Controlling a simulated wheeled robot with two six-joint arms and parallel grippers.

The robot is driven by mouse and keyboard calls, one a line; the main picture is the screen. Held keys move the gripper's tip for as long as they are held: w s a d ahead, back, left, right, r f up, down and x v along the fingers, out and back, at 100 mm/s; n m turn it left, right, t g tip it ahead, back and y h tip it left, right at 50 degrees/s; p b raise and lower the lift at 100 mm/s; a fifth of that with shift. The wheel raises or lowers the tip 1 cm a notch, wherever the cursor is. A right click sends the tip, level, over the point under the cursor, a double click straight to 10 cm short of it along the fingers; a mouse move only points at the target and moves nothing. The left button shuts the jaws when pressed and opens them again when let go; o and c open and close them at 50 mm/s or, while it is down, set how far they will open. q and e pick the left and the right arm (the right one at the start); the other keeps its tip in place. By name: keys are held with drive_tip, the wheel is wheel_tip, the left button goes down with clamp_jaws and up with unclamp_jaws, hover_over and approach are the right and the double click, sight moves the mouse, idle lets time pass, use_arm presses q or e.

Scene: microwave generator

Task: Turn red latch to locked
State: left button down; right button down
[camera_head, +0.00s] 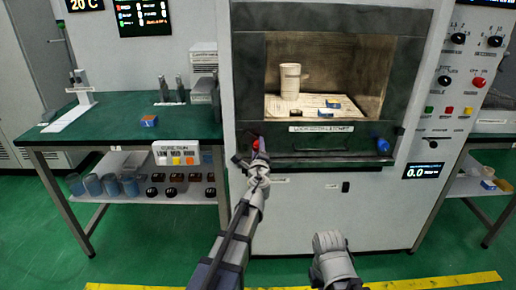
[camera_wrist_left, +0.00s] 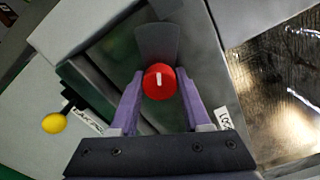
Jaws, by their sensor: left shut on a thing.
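The red latch (camera_wrist_left: 159,82) is a round red knob with a short white mark, on the dark front panel below the chamber opening. In the left wrist view it sits between the two purple fingers of my left gripper (camera_wrist_left: 158,98), which are shut on it. In the head view the red latch (camera_head: 256,144) shows as a small red spot at the left end of the panel, partly hidden by my left gripper (camera_head: 256,158). A blue latch (camera_head: 382,146) is at the panel's right end. My right arm shows at the bottom, but its fingertips cannot be made out.
The chamber (camera_head: 345,50) above holds a pale cup (camera_head: 290,82) and small blocks on a tray. A green-topped bench (camera_head: 110,125) stands left, with jars and dark items on its lower shelf. Control knobs and buttons line the machine's right side.

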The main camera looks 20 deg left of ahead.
use_arm(q)
drive_tip(key=shift+s, duration=0.1)
idle(0.5)
drive_tip(key=shift+c, duration=1.8)
unclamp_jaws()
drive_tip(key=v, duration=0.7)
drive_tip(key=shift+s, duration=0.35)
drive_tip(key=shift+d, duration=0.15)
